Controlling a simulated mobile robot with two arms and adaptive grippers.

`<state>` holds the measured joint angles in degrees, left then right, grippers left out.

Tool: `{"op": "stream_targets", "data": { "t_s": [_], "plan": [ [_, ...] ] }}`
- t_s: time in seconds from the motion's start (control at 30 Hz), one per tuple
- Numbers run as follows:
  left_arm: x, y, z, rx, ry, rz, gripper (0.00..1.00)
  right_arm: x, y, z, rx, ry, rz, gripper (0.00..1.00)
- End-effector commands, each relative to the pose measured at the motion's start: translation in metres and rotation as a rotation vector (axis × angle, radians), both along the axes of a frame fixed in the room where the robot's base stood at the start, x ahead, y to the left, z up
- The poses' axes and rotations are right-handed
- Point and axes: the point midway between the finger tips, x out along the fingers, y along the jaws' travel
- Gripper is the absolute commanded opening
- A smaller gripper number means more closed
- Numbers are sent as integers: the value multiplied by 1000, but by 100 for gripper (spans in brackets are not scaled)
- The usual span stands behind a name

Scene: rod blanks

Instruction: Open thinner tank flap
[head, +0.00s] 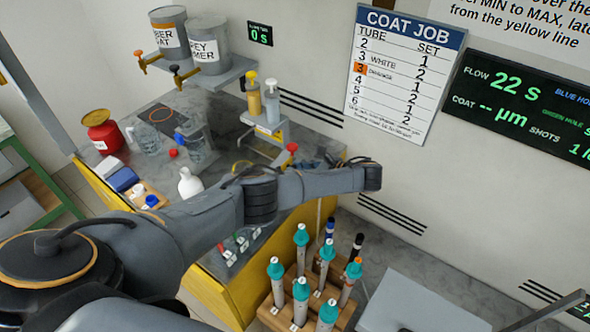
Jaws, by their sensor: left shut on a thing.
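My left arm reaches across the bench from the lower left. Its wrist ends at the right end of the bench, by the wall. The dark left gripper (330,157) shows only in small part behind the wrist. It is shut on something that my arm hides. A red knob (292,148) stands just left of it; I cannot tell whether they touch. I cannot make out the thinner tank or its flap for certain. My right gripper is not in view.
Two labelled pots (190,40) with taps sit on a wall shelf. A wooden rack (285,318) of teal-capped tubes is below my wrist.

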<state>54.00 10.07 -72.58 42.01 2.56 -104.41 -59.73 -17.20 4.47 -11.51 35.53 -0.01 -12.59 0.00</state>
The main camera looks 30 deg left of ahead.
Motion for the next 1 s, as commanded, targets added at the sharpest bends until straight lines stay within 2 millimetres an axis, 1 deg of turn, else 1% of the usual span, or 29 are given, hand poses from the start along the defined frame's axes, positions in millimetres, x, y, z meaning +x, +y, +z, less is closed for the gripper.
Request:
{"op": "stream_targets", "data": {
  "t_s": [0.03,0.1,0.3,0.4,0.63,1.0],
  "plan": [
    [0,-3,-8,38,-2,-1,0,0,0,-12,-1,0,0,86],
    [0,-6,-11,89,-7,-2,0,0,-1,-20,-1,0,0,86],
    [0,-10,-14,204,-16,-1,0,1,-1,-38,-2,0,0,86],
    [-1,-11,-15,245,-19,0,0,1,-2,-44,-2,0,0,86],
    [-1,-12,-15,292,-24,-2,0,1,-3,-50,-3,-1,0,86],
    [-1,-12,-14,300,-23,-1,0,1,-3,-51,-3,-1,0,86]
  ]
}}
